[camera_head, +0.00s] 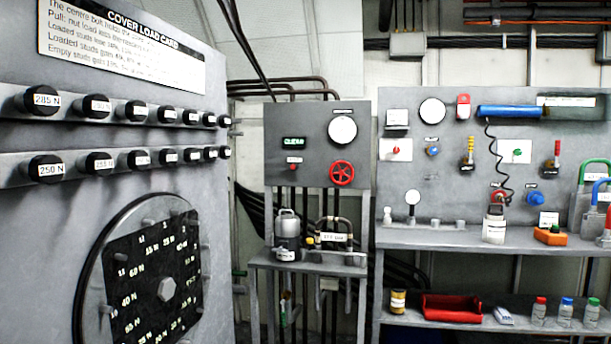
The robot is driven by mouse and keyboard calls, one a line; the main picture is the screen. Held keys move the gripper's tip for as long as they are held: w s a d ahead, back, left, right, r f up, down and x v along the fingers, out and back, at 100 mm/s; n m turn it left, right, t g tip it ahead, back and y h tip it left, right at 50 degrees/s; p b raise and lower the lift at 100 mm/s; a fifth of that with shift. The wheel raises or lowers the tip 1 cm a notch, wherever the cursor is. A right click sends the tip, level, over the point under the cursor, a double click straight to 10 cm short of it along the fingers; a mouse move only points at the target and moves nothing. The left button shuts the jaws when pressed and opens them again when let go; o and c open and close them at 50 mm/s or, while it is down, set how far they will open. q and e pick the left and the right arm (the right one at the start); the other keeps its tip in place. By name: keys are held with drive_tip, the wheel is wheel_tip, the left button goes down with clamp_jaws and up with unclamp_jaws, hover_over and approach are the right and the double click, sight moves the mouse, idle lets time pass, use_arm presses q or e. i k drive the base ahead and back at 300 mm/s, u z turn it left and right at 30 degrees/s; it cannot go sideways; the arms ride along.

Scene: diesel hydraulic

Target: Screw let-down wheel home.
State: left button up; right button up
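A red handwheel (342,173) with spokes sits on the lower right of a grey upright panel (282,140) in the middle of the view. It is the only large red wheel there, and I take it for the let-down wheel. A round white gauge (342,130) is above it. How far the wheel is screwed in cannot be told. Neither of my grippers shows in this view.
A small shelf (310,262) below the panel holds a grey bottle-like unit (287,235). At left, a large grey board (60,220) with labelled black knobs and a round dial plate (150,280) stands close. At right is a workbench (470,238) with tools and a red tray (451,309).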

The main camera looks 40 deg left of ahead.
sight(342, 172)
drive_tip(key=u, duration=0.55)
drive_tip(key=i, duration=1.75)
drive_tip(key=u, duration=0.6)
drive_tip(key=i, duration=0.6)
drive_tip(key=z, duration=0.1)
